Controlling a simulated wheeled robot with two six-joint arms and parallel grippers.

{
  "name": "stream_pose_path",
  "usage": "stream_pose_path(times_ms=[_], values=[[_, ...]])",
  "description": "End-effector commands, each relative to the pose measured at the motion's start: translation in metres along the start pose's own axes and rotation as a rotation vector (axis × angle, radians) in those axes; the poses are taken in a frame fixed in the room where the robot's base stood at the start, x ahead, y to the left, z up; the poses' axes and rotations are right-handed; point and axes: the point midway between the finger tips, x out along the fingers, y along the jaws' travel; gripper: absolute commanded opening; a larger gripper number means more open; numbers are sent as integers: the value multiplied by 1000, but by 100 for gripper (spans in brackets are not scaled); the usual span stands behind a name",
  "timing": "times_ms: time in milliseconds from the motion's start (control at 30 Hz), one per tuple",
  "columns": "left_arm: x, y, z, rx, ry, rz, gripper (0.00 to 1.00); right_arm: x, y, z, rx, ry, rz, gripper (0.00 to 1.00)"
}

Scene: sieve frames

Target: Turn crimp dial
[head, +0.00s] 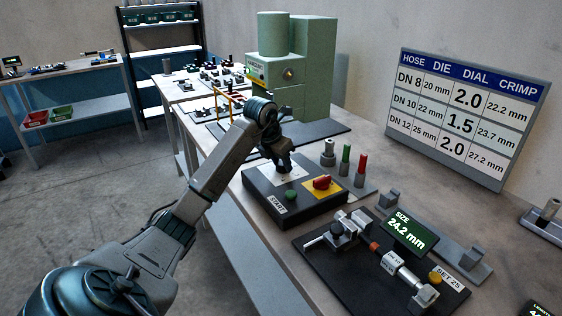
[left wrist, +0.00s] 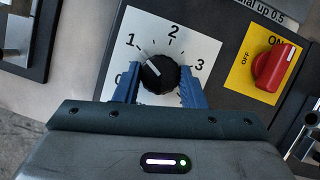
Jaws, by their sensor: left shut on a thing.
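The crimp dial (left wrist: 158,74) is a round black knob with a white mark on a white scale plate (left wrist: 200,48) numbered from 0 to 3. Its mark points up and left, close to the 1. My left gripper (left wrist: 157,88) has its blue fingers on both sides of the knob and is shut on it. In the head view my left gripper (head: 284,166) reaches down onto the black control box (head: 259,200) and hides the dial. My right gripper is in neither view.
A red switch (head: 322,183) on a yellow plate and a green START button (head: 291,195) are beside the dial. A wall chart (head: 462,110) lists dial settings 2.0, 1.5 and 2.0. A gauge display (head: 408,232) reads 24.2 mm. The green press (head: 292,62) stands behind.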

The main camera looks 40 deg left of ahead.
Motion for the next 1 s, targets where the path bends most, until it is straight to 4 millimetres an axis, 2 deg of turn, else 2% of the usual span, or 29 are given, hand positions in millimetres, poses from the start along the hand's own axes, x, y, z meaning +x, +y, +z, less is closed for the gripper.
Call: stream_pose_path(times_ms=[167,200,267,300,567,667,767,1000], values=[[-1,0,1,1,-2,1,14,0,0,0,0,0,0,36],[-1,0,1,1,-2,1,45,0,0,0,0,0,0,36],[-1,0,0,1,-2,1,56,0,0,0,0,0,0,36],[-1,0,0,1,-2,1,59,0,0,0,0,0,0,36],[-1,0,0,1,-1,0,59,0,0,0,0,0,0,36],[-7,1,1,1,-3,1,59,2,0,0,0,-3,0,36],[-22,1,1,1,-4,2,59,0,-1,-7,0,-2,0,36],[-71,1,1,2,-5,3,59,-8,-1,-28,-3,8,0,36]])
